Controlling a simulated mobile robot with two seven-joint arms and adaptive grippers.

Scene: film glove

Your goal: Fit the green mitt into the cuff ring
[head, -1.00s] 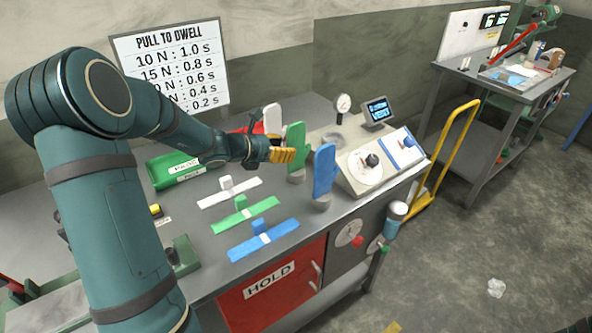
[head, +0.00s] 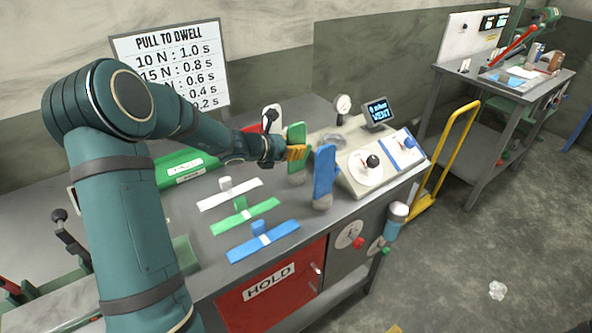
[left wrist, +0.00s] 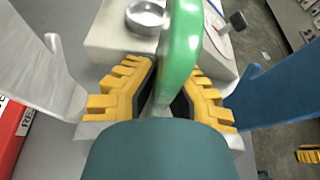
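The green mitt (head: 296,135) stands upright on the bench between a white mitt (head: 271,117) and a blue mitt (head: 324,172). My left gripper (head: 296,153) is at the green mitt, with its yellow fingers beside it. In the left wrist view the green mitt (left wrist: 183,45) rises between the two fingers (left wrist: 167,100), which look open with narrow gaps; firm contact cannot be told. A yellow ribbed fingertip, apparently my right gripper (left wrist: 308,155), shows at the corner.
White, green and blue strips with upright tabs lie in front, including the green strip (head: 262,210). A green tray (head: 183,165) lies left.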

